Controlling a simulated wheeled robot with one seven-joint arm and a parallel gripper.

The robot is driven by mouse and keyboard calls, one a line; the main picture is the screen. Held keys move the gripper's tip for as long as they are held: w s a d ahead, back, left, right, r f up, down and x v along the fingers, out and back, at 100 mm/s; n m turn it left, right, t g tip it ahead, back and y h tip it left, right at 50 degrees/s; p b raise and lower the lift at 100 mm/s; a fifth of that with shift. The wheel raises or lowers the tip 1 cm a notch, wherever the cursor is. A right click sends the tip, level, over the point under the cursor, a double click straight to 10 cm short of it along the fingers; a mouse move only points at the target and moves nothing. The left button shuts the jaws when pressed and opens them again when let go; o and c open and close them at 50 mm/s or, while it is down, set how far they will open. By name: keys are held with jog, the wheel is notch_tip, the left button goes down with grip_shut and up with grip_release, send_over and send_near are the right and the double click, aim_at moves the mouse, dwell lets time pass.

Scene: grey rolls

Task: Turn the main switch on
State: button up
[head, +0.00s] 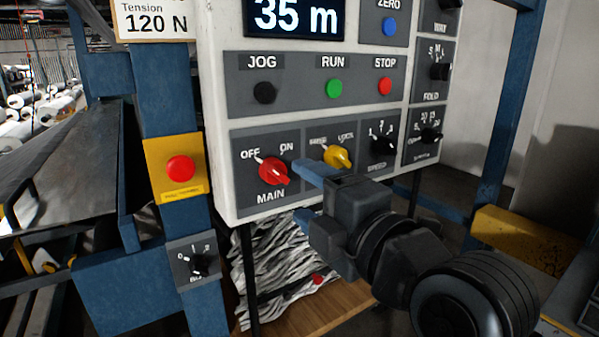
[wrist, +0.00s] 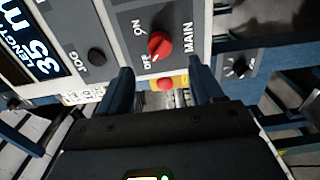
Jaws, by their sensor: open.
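The main switch is a red rotary knob (head: 274,171) on the lower left of the white control panel, between the labels OFF and ON. Its white pointer is toward OFF. My gripper (head: 306,191) is open and empty, just right of the knob in the head view, with one blue finger above the other. In the wrist view, the red knob (wrist: 159,45) lies ahead of the two fingers (wrist: 161,80), roughly centred between them. The fingers look apart from it.
A yellow knob (head: 338,157) sits right of the main switch, with the black speed knob (head: 383,144) beyond. JOG, RUN and STOP buttons are above. A red emergency button (head: 180,169) is on the blue post at left. Below the panel are crumpled grey material and a wooden surface.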

aim_at(281, 177)
jog(key=p+x, duration=0.1)
jog(key=x, duration=0.6)
jog(key=shift+w+a+p, duration=0.15)
jog(key=shift+w+p, duration=0.1)
jog(key=shift+p, duration=0.05)
jog(key=c, duration=1.1)
